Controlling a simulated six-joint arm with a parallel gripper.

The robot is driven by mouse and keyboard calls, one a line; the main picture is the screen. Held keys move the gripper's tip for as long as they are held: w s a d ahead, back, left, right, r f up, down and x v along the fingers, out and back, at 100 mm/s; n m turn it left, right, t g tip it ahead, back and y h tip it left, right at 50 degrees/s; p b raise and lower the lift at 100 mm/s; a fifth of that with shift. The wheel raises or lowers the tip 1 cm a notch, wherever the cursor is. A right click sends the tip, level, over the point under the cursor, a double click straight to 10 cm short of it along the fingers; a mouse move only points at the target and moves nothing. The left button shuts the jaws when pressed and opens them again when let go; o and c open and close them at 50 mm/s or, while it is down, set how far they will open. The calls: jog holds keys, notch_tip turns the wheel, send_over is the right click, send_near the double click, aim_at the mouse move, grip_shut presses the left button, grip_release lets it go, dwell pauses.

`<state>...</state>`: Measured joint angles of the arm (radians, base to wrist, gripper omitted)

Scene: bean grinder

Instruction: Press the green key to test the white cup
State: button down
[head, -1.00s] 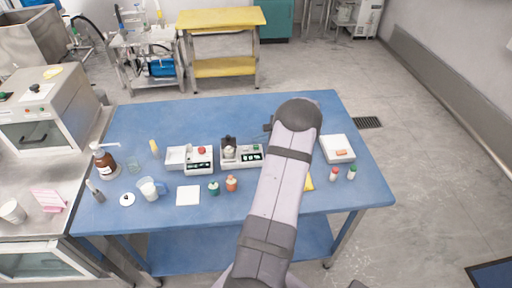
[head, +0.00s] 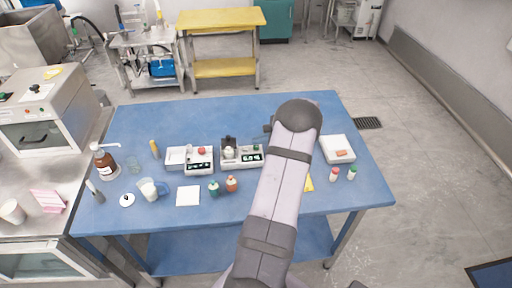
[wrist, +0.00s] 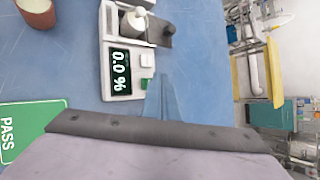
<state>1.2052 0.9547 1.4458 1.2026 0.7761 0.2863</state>
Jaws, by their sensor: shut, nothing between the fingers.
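The tester (head: 254,160) is a white box with a dark display, in the middle of the blue table. In the wrist view the tester (wrist: 108,35) reads 0.0 %. The white cup (head: 229,153) sits in its dark holder; in the wrist view the cup (wrist: 135,20) is at the top. The green key (wrist: 147,87) is beside the display, below a whitish key (wrist: 147,60). My gripper (wrist: 162,82) shows as a narrow bluish wedge, shut and empty, just right of the green key. Whether it touches the key cannot be told. My arm hides the gripper in the head view.
A similar white device (head: 199,166) stands to the left. Small green (head: 213,188) and orange (head: 231,184) bottles stand in front. A green PASS card (wrist: 35,130) lies at the wrist view's lower left. A white box (head: 337,148) is right of my arm. The table's back is clear.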

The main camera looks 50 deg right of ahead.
aim_at(258, 149)
jog(key=shift+f+b, duration=0.9)
jog(key=shift+b, duration=0.2)
dwell(1.3)
jog(key=shift+r, duration=0.1)
dwell(0.3)
jog(key=shift+r+p, duration=0.5)
jog(key=shift+r, duration=0.3)
jog(key=shift+r+p, duration=1.6)
jog(key=shift+r, duration=0.9)
jog(key=shift+a, duration=0.1)
